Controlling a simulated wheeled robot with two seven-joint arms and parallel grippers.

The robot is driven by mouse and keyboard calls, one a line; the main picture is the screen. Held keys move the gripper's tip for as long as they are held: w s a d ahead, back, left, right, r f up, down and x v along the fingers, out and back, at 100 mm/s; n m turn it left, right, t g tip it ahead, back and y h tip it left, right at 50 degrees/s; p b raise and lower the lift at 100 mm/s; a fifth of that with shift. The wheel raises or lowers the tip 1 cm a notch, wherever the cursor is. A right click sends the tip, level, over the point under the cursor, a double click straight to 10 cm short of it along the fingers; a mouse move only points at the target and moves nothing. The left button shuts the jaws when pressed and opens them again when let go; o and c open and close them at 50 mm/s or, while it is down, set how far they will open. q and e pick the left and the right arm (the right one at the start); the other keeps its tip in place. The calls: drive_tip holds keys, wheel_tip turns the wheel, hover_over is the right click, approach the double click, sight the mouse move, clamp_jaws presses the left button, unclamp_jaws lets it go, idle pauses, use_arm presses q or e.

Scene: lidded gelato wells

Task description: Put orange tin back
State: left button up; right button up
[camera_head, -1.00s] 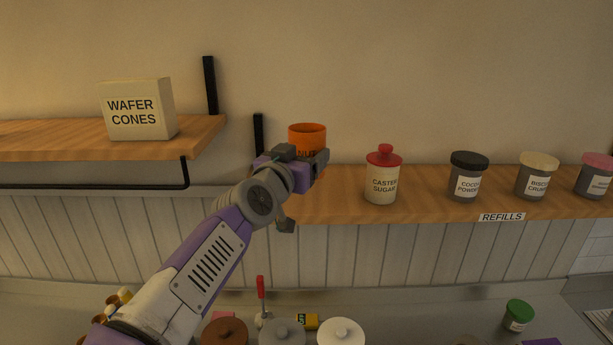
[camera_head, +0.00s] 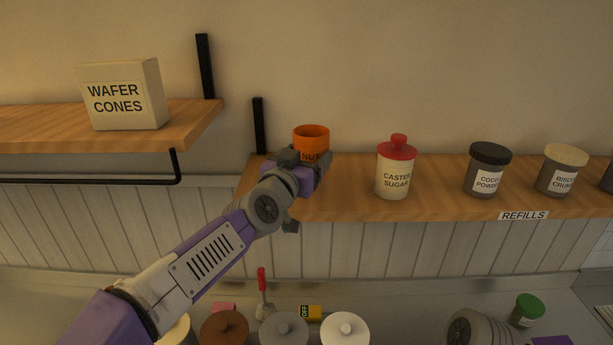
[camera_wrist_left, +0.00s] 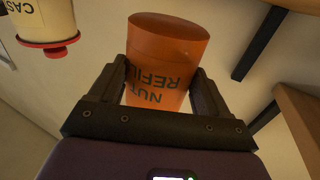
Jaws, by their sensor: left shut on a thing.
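The orange tin (camera_head: 311,137) is in my left gripper (camera_head: 310,165), over the left end of the refills shelf (camera_head: 350,200). In the left wrist view the tin (camera_wrist_left: 160,65) shows lettering that reads "NUT REFILL", upside down in that picture. The two fingers of the left gripper (camera_wrist_left: 162,95) are shut on its sides. The gripper and wrist hide the tin's lower part in the head view, so I cannot tell whether it touches the shelf. A grey rounded part of my right arm (camera_head: 478,328) shows at the bottom right; its gripper is out of view.
A caster sugar jar (camera_head: 394,172) with a red lid stands right of the tin, with a gap between. Further right are cocoa powder (camera_head: 487,172) and biscuit crumb (camera_head: 561,172) jars. A wafer cones box (camera_head: 122,95) sits on the upper left shelf. Lidded wells (camera_head: 285,328) lie below.

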use_arm(q)
drive_tip(key=shift+f, duration=2.1)
drive_tip(key=shift+s, duration=0.1)
drive_tip(key=shift+f, duration=0.1)
drive_tip(key=o, duration=1.2)
drive_tip(key=v, duration=1.2)
